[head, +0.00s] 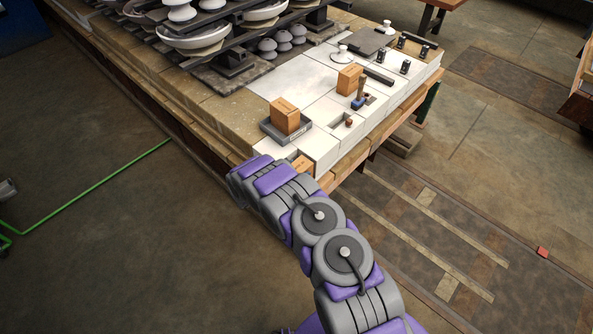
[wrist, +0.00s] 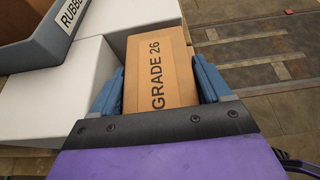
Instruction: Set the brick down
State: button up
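An orange-tan brick marked "GRADE 26" (wrist: 158,75) sits between the two blue fingers of my gripper (wrist: 160,82) in the wrist view. The fingers lie against its sides, and my gripper is shut on it. In the head view this brick (head: 303,164) shows partly at the near corner of the white block surface (head: 315,142), beside my purple and grey arm. My fingers are hidden there by the arm. I cannot tell whether the brick's underside touches anything.
Another brick (head: 285,115) stands in a grey tray (head: 272,131), whose wall and "RUBB…" label (wrist: 72,13) show at upper left in the wrist view. A third brick (head: 349,79) stands farther back, near a blue-ended tool (head: 359,101).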

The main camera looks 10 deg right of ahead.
jog(key=o, duration=0.4)
jog(key=shift+c, duration=0.2)
